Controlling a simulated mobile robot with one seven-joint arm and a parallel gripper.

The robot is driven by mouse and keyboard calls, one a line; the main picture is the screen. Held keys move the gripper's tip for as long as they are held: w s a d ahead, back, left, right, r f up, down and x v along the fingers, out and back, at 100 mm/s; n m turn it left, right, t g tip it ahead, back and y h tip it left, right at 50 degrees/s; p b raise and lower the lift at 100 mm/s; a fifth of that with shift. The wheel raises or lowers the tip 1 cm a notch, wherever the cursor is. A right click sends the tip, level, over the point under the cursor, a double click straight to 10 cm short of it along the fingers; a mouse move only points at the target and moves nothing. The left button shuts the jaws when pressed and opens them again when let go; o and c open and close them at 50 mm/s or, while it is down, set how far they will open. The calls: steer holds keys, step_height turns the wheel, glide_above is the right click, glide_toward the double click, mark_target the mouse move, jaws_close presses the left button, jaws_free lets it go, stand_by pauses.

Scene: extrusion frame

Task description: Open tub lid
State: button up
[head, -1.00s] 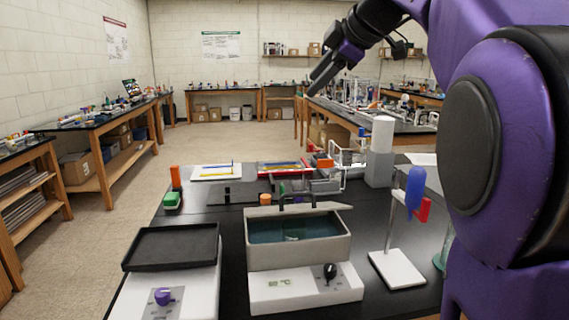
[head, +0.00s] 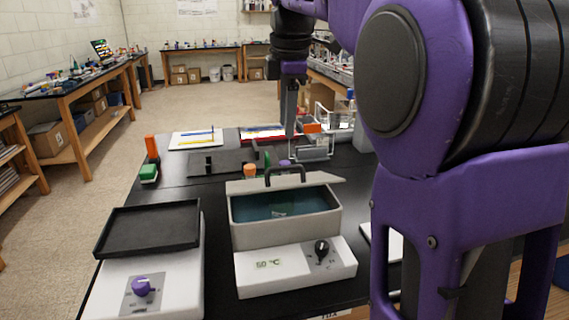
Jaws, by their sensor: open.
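The tub (head: 286,234) is a grey box on a white base with a black knob and a small display reading about 50 °C. It stands on the black bench in the lower middle of the head view. Teal water shows inside it. Its pale lid (head: 322,178) shows along the tub's far edge, with a black arched handle (head: 285,170). I cannot tell the lid's exact angle. My gripper (head: 290,128) points down above and beyond the handle in the picture, apart from it. It is open and appears empty; its two fingers overlap from this side.
A black tray (head: 148,228) on a white device with a purple knob stands left of the tub. A green and orange item (head: 149,172), a white board (head: 196,138) and a wire rack (head: 322,140) are behind. My arm hides the bench's right side.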

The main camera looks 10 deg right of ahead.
mark_target(285, 168)
steer(key=f, duration=0.3)
steer(key=w+f+b, duration=0.1)
steer(key=f, duration=0.2)
steer(key=w+f+b, duration=0.1)
steer(key=f, duration=0.2)
steer(key=shift+f, duration=0.3)
steer(key=shift+c, duration=0.3)
steer(key=shift+s, duration=0.1)
jaws_close()
stand_by(0.5)
